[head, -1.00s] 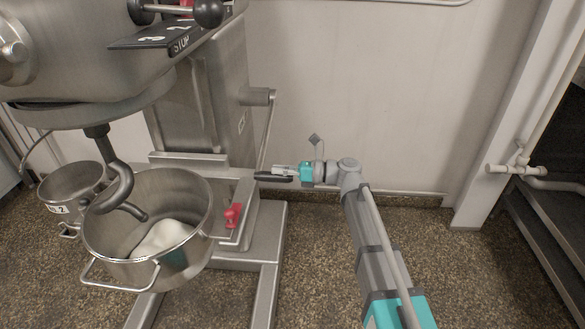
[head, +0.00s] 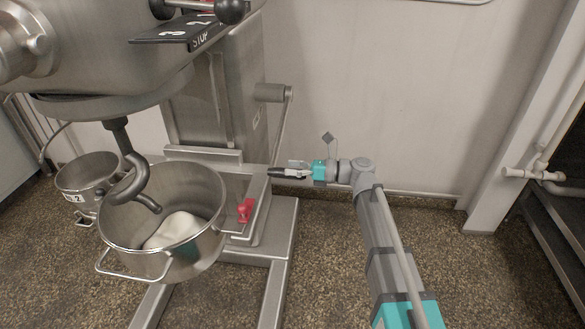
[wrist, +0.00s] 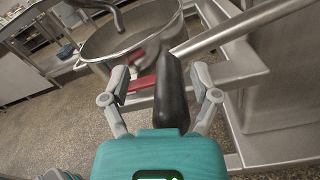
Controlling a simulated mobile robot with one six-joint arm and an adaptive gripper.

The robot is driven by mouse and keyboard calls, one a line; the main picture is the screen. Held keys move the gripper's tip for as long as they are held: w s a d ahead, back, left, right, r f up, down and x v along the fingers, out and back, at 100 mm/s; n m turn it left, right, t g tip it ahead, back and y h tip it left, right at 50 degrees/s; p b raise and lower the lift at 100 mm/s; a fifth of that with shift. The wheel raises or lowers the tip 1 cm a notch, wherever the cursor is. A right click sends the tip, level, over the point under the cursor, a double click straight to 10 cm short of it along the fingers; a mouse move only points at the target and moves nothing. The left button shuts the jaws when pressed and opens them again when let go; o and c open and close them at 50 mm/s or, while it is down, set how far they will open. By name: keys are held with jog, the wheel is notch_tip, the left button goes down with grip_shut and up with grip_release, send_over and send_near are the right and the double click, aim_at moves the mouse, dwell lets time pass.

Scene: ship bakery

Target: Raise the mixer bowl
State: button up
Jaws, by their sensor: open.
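The steel mixer bowl (head: 205,250) hangs low in front of the mixer column, with pale dough inside and the dough hook (head: 130,180) reaching into it. It also shows at the top of the wrist view (wrist: 100,50). A crank lever (head: 281,130) hangs from a shaft on the column's right side and ends in a black handle (head: 284,173). My gripper (head: 292,170) is at this handle. In the wrist view, the black handle (wrist: 172,95) stands between the two spread fingers of my gripper (wrist: 162,85). Contact with either finger cannot be made out.
A red knob (head: 245,210) sits on the frame right of the bowl. A smaller pail (head: 85,175) stands at the left. The wall (head: 400,90) is close behind my arm. Speckled floor is free in front.

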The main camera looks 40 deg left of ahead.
jog(key=v, duration=1.1)
jog(key=shift+w+d, duration=0.25)
jog(key=shift+d, duration=0.05)
jog(key=c, duration=0.3)
jog(key=shift+d+f+h, duration=0.1)
jog(key=shift+f+h, duration=0.3)
jog(key=shift+f, duration=0.2)
jog(key=c, duration=0.4)
jog(key=shift+s+d+f+n+t+h, duration=0.2)
jog(key=shift+f+h, duration=0.25)
jog(key=shift+f, duration=0.3)
jog(key=shift+w+d+f+n+t+h, duration=0.15)
jog(key=shift+d+f+n+h, duration=0.1)
jog(key=shift+f+h, duration=0.4)
jog(key=shift+s+d+f+n+t+h, duration=0.1)
jog(key=shift+d+f+n+t+h, duration=0.15)
jog(key=shift+f, duration=0.6)
grip_shut()
